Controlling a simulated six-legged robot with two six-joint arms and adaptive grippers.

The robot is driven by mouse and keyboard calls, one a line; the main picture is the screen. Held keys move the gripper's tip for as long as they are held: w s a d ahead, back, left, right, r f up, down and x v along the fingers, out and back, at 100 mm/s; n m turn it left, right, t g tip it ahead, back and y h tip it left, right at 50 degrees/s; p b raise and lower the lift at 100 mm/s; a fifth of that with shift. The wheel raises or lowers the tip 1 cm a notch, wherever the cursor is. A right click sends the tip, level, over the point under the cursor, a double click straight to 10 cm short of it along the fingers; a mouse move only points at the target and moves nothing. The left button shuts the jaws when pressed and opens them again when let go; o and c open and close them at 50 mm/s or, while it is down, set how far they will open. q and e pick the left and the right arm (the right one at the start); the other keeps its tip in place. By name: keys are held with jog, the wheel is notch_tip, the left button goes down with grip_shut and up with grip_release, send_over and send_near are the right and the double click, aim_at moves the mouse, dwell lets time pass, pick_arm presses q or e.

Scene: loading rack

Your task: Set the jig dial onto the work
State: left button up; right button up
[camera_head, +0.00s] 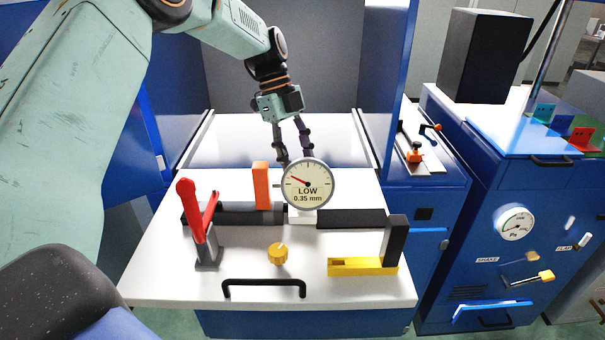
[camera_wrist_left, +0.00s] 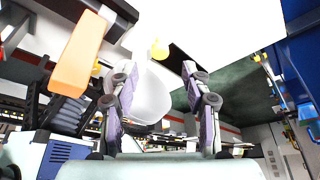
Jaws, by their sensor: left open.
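The round jig dial (camera_head: 307,184) reads LOW 0.35 mm. It stands upright, face to me, above a white block (camera_head: 302,216) on the dark bar across the white table. I cannot tell whether this bar is the work. My left gripper (camera_head: 295,157) is open, just behind the dial's top edge, its fingers pointing down. In the left wrist view the dial's pale rounded back (camera_wrist_left: 152,98) shows between the open fingers (camera_wrist_left: 158,72), nearer the left one. Contact cannot be told. My right gripper is not in view.
An orange upright block (camera_head: 261,186) stands left of the dial. A red-handled clamp (camera_head: 204,225), yellow knob (camera_head: 278,253), black handle (camera_head: 264,283) and yellow-based black post (camera_head: 363,266) are on the table (camera_head: 165,280). A blue cabinet (camera_head: 480,235) is at right.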

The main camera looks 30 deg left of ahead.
pick_arm(q)
jog(key=v, duration=0.6)
jog(key=shift+s+f, duration=0.1)
jog(key=shift+f, duration=0.05)
dwell(0.4)
